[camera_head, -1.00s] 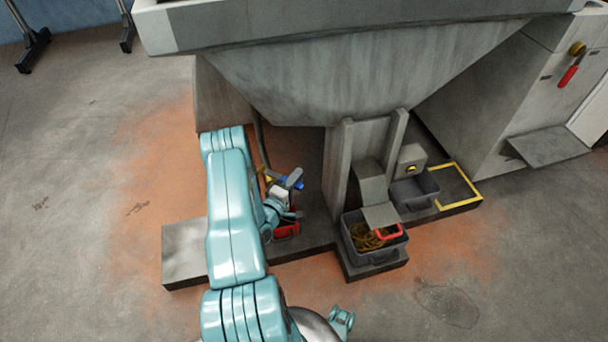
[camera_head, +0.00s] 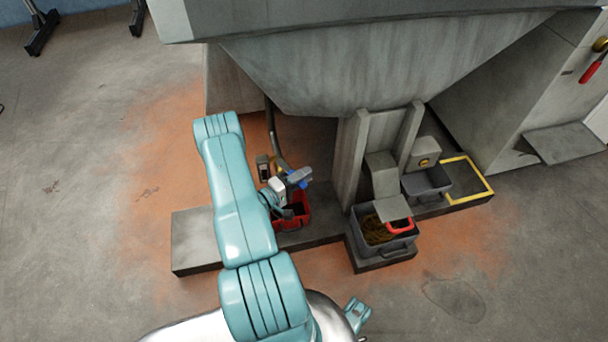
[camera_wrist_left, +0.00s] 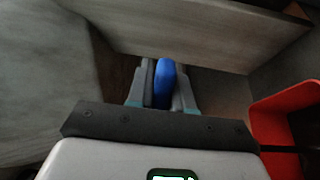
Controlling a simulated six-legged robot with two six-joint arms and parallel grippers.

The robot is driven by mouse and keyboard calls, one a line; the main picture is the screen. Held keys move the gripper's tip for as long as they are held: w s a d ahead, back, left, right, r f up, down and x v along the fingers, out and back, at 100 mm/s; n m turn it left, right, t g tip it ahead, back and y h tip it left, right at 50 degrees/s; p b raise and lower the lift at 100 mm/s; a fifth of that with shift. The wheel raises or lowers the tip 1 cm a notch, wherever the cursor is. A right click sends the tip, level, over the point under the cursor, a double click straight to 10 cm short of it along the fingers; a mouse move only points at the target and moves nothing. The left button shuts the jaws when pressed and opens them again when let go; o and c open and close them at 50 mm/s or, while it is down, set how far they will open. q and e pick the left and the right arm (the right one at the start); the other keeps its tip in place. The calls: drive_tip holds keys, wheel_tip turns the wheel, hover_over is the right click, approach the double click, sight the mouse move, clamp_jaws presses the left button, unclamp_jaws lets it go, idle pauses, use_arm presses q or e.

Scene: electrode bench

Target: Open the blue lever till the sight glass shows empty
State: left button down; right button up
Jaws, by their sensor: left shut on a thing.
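The blue lever (camera_wrist_left: 163,82) sits between the two grey fingers of my left gripper in the left wrist view. My left gripper (camera_wrist_left: 162,88) is shut on it. In the head view my left gripper (camera_head: 299,178) is at the pipe under the hopper, with small bits of blue showing around its fingers. My left arm and wrist hide part of the valve. I cannot make out a sight glass or its level.
A red bin (camera_head: 306,217) stands below the lever, and its wall shows in the wrist view (camera_wrist_left: 272,112). A grey bin (camera_head: 368,249) with brownish contents and a second grey bin (camera_head: 440,190) stand to the right. A concrete post (camera_head: 345,165) rises between. Floor is clear in front.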

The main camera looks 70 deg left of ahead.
use_arm(q)
drive_tip(key=c, duration=1.1)
unclamp_jaws()
drive_tip(key=shift+s, duration=0.1)
drive_tip(key=shift+s+d, duration=0.2)
drive_tip(key=shift+s, duration=0.15)
drive_tip(key=p+v, duration=0.4)
drive_tip(key=v, duration=1.1)
drive_tip(key=shift+s, duration=0.15)
use_arm(e)
drive_tip(key=shift+g, duration=0.5)
drive_tip(key=r, duration=0.1)
drive_tip(key=s+r, duration=0.1)
drive_tip(key=r, duration=0.1)
drive_tip(key=s+r, duration=0.1)
drive_tip(key=shift+s+a+r, duration=0.15)
drive_tip(key=shift+s+a, duration=0.05)
drive_tip(key=shift+a, duration=0.1)
use_arm(q)
drive_tip(key=shift+s+d, duration=0.1)
drive_tip(key=shift+d, duration=0.05)
